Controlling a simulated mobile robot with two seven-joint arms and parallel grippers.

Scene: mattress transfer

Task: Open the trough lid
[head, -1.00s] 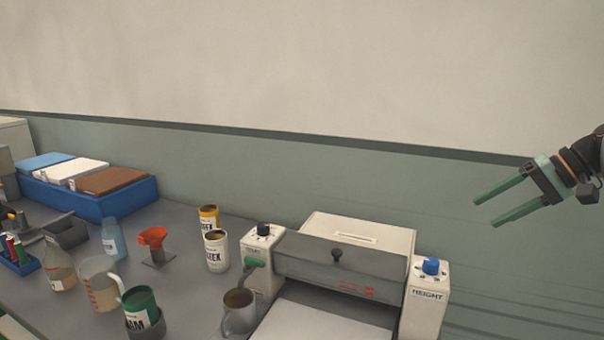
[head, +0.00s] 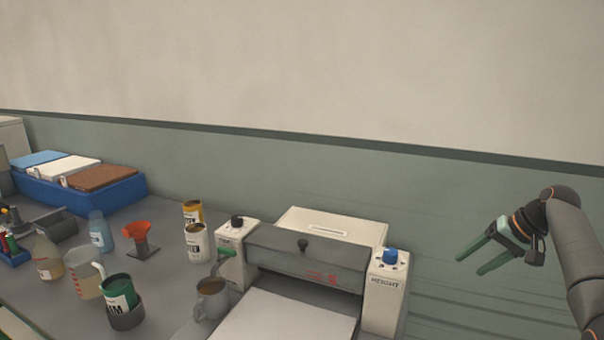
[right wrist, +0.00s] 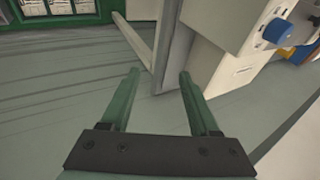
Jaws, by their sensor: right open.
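The grey trough lid (head: 270,257) lies across the front of a white machine (head: 385,300) on the bench. My right gripper (head: 470,265) is open and empty, in the air to the right of the machine, clear of the lid. In the right wrist view, its green fingers (right wrist: 158,75) are apart with nothing between them. That view shows the machine's side with the blue knob (right wrist: 277,30) at upper right. The lid itself is not clear there. My left gripper is not in view.
Cans (head: 196,242), a red funnel (head: 137,234), a beaker (head: 87,279) and a blue bin (head: 120,202) fill the left bench. The wall is behind.

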